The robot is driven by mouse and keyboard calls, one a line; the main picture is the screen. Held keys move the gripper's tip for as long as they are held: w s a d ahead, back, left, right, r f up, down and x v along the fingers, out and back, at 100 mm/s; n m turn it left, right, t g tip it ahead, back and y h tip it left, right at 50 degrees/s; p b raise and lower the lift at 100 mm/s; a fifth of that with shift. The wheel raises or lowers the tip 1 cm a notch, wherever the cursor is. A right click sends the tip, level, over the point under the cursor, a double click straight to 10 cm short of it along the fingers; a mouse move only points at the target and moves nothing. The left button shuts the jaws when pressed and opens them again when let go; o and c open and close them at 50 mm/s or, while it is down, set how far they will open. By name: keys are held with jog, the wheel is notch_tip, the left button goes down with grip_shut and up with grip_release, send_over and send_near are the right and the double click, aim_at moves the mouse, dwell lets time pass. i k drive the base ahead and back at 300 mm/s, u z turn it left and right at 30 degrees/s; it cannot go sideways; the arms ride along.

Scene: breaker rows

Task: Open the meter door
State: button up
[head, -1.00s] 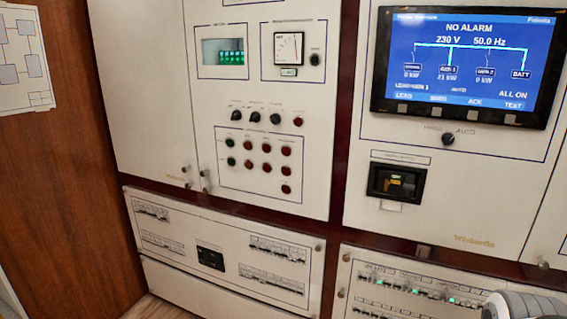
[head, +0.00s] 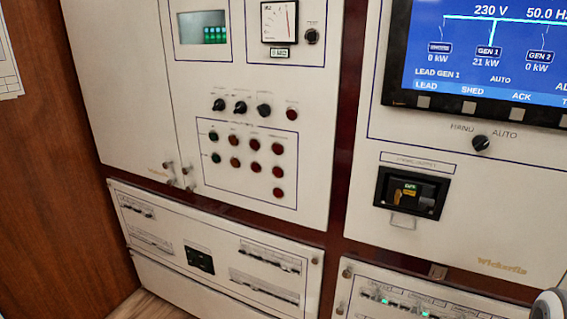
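The upper cabinet panel with the analog meter (head: 279,21) is at the upper middle of the head view. It also carries a small green-digit display (head: 203,28), a row of black knobs (head: 240,107) and several red and green buttons (head: 254,145). This panel lies flush with the cabinet face. Small round latch knobs (head: 187,169) sit at the lower seam between it and the plain left panel (head: 122,90). Which panel is the meter door is not labelled legibly. My gripper is not in view; only a rounded grey piece, likely of my arm, shows at the lower right corner.
A blue screen (head: 490,50) is at the upper right, with a selector knob (head: 481,143) and a black breaker window (head: 411,192) below. Lower breaker panels (head: 215,245) run along the bottom. A brown wooden wall (head: 50,170) bounds the left side.

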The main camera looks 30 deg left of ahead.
aim_at(268, 58)
jog(key=z, duration=2.95)
jog(key=k, duration=2.3)
jog(key=u, duration=2.6)
jog(key=k, duration=0.55)
jog(key=u, duration=0.05)
